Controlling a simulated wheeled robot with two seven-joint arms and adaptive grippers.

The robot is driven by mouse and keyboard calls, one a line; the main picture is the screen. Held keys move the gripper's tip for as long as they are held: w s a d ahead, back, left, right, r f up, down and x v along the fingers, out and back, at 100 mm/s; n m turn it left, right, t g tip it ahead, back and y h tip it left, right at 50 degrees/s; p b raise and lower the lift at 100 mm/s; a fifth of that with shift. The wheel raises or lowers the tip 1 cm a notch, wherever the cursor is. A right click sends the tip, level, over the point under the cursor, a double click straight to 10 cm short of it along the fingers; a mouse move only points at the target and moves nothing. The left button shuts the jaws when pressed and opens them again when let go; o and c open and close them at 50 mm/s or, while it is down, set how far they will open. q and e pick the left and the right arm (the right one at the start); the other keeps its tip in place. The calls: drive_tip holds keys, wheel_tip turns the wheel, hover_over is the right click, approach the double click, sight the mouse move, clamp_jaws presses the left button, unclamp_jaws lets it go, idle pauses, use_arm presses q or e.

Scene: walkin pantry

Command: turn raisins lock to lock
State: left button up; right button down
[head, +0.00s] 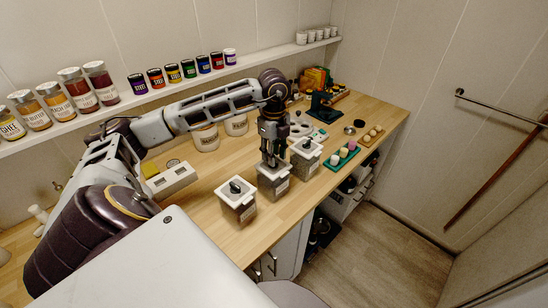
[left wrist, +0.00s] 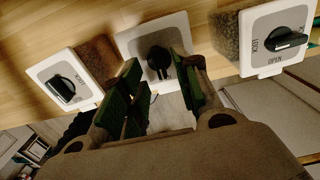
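Three clear containers of dark contents with white lids and black knobs stand in a row near the counter's front edge: left (head: 238,205), middle (head: 273,187) and right (head: 306,166). Their labels are too small to read, so I cannot tell which holds raisins. My left gripper (head: 272,160) points down just over the middle container. In the left wrist view my left gripper (left wrist: 157,90) is open, its green-padded fingers on either side of the middle black knob (left wrist: 159,62); contact is unclear. A neighbouring lid (left wrist: 262,62) reads LOCK and OPEN. My right gripper is not in view.
Two jars (head: 206,138) stand behind my left arm. A green tray (head: 342,157) lies to the right. A wall shelf (head: 150,98) holds jars and small cups. The counter's front edge is close to the containers.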

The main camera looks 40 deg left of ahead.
use_arm(q)
drive_tip(key=shift+f, duration=1.1)
drive_tip(key=shift+c, duration=0.2)
clamp_jaws()
